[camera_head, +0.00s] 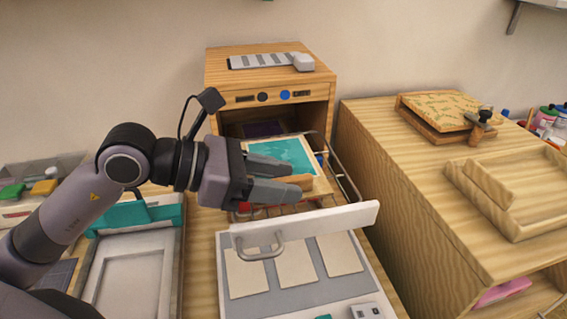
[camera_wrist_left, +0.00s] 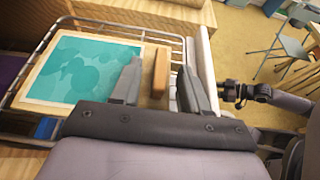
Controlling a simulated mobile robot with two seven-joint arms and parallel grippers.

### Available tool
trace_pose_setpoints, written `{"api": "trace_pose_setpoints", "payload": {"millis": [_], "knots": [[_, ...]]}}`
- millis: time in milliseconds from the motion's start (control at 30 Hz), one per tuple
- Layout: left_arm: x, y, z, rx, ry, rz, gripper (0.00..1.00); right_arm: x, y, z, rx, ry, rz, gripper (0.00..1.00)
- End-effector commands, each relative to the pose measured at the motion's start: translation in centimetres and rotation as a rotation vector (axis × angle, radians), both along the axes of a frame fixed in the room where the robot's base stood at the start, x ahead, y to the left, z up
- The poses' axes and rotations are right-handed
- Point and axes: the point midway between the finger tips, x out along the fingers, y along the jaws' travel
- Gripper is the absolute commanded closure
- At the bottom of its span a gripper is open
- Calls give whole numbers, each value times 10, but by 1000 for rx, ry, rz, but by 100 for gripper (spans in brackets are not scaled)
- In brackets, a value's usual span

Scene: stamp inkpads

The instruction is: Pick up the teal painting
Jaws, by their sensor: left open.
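The teal painting (camera_head: 287,152) has a teal field with blotches and a pale border. It lies on a wire rack (camera_head: 345,178) that sticks out of a wooden cabinet. My left gripper (camera_head: 290,182) is open over the painting's near side, with a small wooden block (camera_head: 298,181) between its fingers. In the left wrist view the painting (camera_wrist_left: 82,70) lies to the left of the gripper (camera_wrist_left: 160,88), and the wooden block (camera_wrist_left: 160,70) shows between the two fingers. I cannot tell whether the fingers touch the block.
The wooden cabinet (camera_head: 218,68) stands behind the rack. A white panel with a handle (camera_head: 330,221) stands in front of it, with pale square sheets (camera_head: 295,262) below. Another wooden cabinet (camera_head: 400,165) is at right. A white tray (camera_head: 130,280) lies at left.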

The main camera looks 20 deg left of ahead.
Motion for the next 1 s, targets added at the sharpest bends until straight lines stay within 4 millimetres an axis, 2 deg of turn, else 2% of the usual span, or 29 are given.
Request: {"api": "trace_pose_setpoints", "payload": {"millis": [267, 367, 400, 433, 767, 1000], "knots": [[2, -2, -1, 2, -1, 1, 55, 1, -2, 0, -6, -1, 0, 57], [1, -2, -1, 2, -1, 1, 85, 1, -2, 0, -7, -2, 2, 57], [1, -2, -1, 2, -1, 1, 98, 1, -3, 0, -7, -3, 2, 57], [1, -2, -1, 2, -1, 1, 100, 1, -3, 1, -7, -3, 2, 57], [1, -2, 0, 1, -2, 0, 100, 2, -2, 2, -6, -5, 4, 57], [2, -2, 15, 1, -6, 0, 100, 2, -1, 5, -5, -5, 5, 57]]}}
